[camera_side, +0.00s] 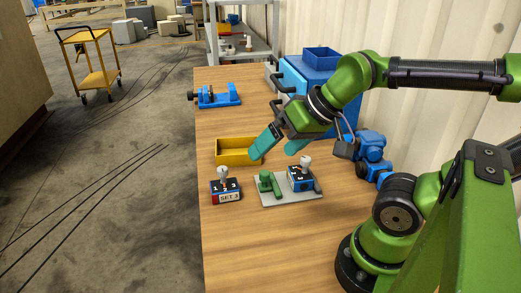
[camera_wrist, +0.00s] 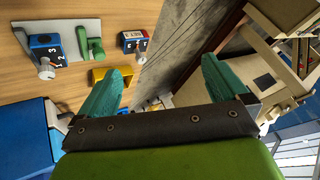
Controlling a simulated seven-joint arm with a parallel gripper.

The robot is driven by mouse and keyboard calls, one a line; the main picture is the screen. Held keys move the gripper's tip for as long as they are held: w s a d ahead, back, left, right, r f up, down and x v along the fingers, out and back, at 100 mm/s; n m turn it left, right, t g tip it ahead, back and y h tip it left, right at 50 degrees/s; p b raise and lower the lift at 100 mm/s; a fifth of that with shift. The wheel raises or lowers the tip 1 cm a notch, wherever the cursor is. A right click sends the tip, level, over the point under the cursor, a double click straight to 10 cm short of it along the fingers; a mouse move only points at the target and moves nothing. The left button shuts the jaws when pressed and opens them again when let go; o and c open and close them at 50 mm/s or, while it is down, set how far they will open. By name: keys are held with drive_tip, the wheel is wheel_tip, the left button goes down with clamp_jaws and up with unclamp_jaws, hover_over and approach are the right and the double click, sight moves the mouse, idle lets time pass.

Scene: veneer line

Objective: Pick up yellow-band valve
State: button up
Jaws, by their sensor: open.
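No yellow band is clear on any part, so I cannot tell which is the yellow-band valve. A blue numbered block (camera_side: 300,181) with a pale round knob stands on a grey plate (camera_side: 291,199), beside a green clamp-like part (camera_side: 268,184). The wrist view shows the numbered block (camera_wrist: 42,44) and the other small block (camera_wrist: 133,38). My gripper (camera_side: 280,145) is open, empty and tilted, above the table behind the plate.
A yellow bin (camera_side: 233,160) stands left of my gripper, near its left finger. A blue vise-like tool (camera_side: 219,97) lies farther back. Blue boxes (camera_side: 320,62) and blue fittings (camera_side: 370,148) stand along the right. The table front (camera_side: 265,245) is clear.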

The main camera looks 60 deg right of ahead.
drive_tip(key=n+g+h, duration=0.2)
drive_tip(key=n+g, duration=0.5)
drive_tip(key=n, duration=0.2)
hover_over(300, 173)
wheel_tip(300, 173, down, 6)
drive_tip(key=n, duration=0.4)
wheel_tip(300, 173, down, 17)
drive_tip(key=shift+d+r, duration=0.15)
drive_tip(key=shift+r, duration=0.05)
drive_tip(key=shift+c, duration=0.5)
drive_tip(key=shift+r, duration=0.1)
drive_tip(key=c, duration=1.2)
